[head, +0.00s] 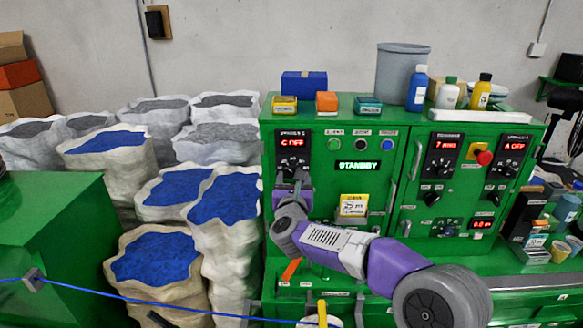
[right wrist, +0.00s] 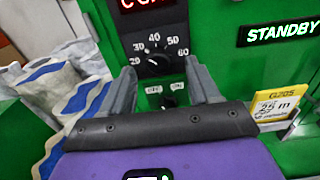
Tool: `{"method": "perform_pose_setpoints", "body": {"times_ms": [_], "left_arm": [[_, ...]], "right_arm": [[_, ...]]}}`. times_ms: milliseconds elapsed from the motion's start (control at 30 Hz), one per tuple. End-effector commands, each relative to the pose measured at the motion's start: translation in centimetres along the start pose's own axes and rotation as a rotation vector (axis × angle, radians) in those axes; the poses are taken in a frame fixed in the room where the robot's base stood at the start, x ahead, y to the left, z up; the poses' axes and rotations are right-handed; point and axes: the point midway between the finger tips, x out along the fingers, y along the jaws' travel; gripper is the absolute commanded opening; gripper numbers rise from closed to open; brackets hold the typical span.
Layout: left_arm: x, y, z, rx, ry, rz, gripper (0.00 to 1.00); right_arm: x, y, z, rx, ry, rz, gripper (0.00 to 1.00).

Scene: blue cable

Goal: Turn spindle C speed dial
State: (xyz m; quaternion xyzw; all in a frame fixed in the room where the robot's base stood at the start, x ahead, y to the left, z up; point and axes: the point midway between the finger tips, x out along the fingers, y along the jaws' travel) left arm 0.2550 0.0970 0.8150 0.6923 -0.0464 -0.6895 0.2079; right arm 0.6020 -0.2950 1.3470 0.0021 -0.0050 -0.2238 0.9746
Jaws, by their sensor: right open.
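The spindle C panel (head: 294,145) is a black plate at the left of the green machine, with a red display reading "C OFF". Its speed dial (right wrist: 157,63) is a black round knob with a scale marked from 20 to 60 in the right wrist view. My right gripper (head: 292,190) is in front of the lower part of this panel. In the right wrist view the gripper (right wrist: 163,82) is open, with one finger on each side below the dial, and nothing shows between the fingertips. Whether the fingers touch the panel I cannot tell. My left gripper is not in view.
A small switch (right wrist: 169,101) sits below the dial. A green "STANDBY" display (head: 359,165) and a yellow card (head: 353,205) are to the right. Sacks of blue pellets (head: 227,197) stand left of the machine. A blue cable (head: 140,297) runs across the front.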

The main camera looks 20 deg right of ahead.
Motion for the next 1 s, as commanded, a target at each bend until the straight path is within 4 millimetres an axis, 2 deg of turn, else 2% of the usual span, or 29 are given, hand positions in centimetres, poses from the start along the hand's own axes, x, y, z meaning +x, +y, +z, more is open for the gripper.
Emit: {"method": "perform_pose_setpoints", "body": {"times_ms": [100,300,633,1000], "left_arm": [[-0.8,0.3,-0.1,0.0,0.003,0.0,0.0],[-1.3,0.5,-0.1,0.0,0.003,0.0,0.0],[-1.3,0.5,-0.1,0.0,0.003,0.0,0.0],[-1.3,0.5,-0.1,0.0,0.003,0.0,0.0]], "right_arm": [[2.1,0.0,-0.1,-0.001,0.005,-0.001,0.61],[4.1,0.1,-0.1,-0.002,0.002,0.0,0.61],[4.5,0.0,-0.2,-0.004,0.003,0.001,0.61],[4.5,0.0,-0.2,-0.004,0.002,0.001,0.06]]}}
